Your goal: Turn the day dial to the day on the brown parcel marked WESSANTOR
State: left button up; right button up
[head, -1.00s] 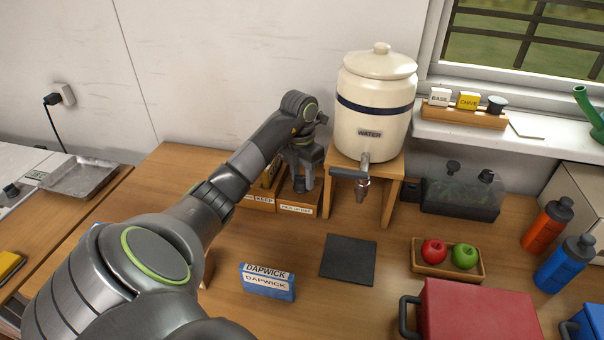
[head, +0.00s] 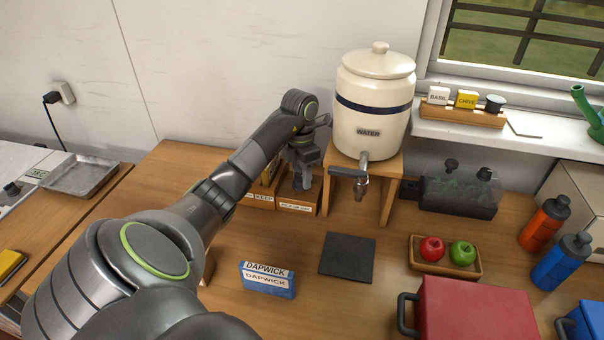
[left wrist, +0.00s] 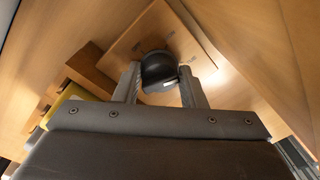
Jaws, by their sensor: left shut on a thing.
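My left gripper (head: 301,182) reaches down over a wooden box below and left of the water crock, with a small white label whose text I cannot read surely. In the left wrist view, its two fingers (left wrist: 160,84) are closed on either side of a dark round knob (left wrist: 157,68). The knob sits on a square wooden plate (left wrist: 125,48) with small dark marks, too small to read. In the head view the knob is mostly hidden by the gripper. I cannot make out a brown parcel marked WESSANTOR; a brown edge (head: 209,265) shows behind my left arm. My right gripper is not in view.
The cream water crock (head: 376,105) on its wooden stand is close right of my gripper. A box labelled KEEP (head: 262,201) stands just left. A blue DAPWICK box (head: 267,281), dark mat (head: 347,258), fruit tray (head: 418,266) and red box (head: 475,312) are on the table.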

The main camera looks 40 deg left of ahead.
pick_arm(q)
jog(key=o, duration=1)
jog(key=shift+r, duration=0.1)
jog(key=r+p, duration=1.1)
jog(key=a+r+p, duration=0.1)
jog(key=r+p, duration=0.4)
jog(key=r, duration=0.1)
jog(key=shift+w+r+p, duration=0.1)
jog(key=shift+w+p, duration=0.05)
jog(key=shift+p, duration=0.2)
